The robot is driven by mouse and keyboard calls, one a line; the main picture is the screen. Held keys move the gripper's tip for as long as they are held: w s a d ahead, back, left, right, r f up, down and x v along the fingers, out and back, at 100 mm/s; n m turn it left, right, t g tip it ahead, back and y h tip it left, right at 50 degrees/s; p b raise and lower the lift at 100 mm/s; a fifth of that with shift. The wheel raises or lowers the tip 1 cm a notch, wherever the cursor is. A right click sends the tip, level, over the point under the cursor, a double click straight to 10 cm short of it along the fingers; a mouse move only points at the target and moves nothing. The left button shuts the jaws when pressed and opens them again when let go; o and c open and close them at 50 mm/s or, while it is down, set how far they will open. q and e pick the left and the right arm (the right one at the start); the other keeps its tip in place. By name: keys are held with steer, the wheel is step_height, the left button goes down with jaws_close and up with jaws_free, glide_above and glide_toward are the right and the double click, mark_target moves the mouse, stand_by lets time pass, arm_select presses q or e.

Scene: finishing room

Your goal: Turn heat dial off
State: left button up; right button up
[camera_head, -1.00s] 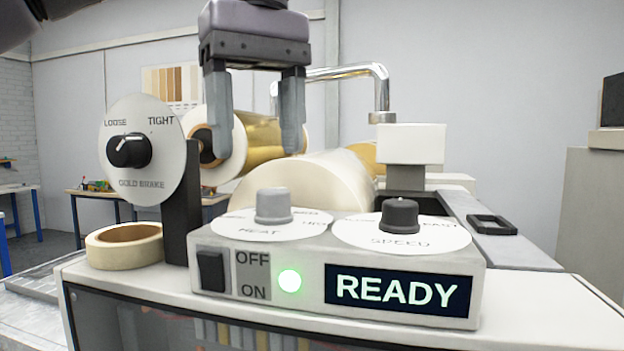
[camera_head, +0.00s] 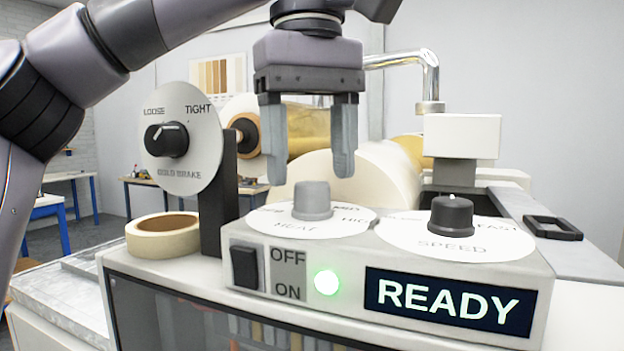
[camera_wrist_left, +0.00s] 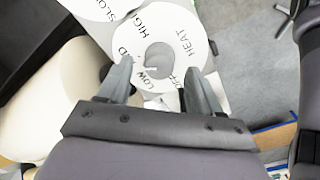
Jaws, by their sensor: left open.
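The heat dial is a grey knob (camera_head: 312,199) on a round white plate marked HEAT (camera_head: 290,222), on top of the control box (camera_head: 250,255). My left gripper (camera_head: 310,175) points down over the knob, open, with one finger on each side and the tips a little above knob height in the picture. In the left wrist view the heat knob (camera_wrist_left: 159,57) lies ahead, between and beyond the two fingertips (camera_wrist_left: 160,75). Its plate shows OFF, LOW and HIGH; a pale mark on the knob is near LOW. My right gripper is out of view.
The dark speed dial (camera_head: 451,215) stands right of the heat dial. The gold brake dial (camera_head: 167,140) rises on a post at left, above a tape roll (camera_head: 163,236). The box front holds an OFF/ON switch (camera_head: 245,267), a lit green lamp (camera_head: 327,282) and a READY display (camera_head: 449,302).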

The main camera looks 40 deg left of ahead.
mark_target(312, 199)
arm_select(q)
steer(key=shift+f, duration=1.45)
steer(key=c, duration=1.1)
steer(key=shift+o, duration=0.2)
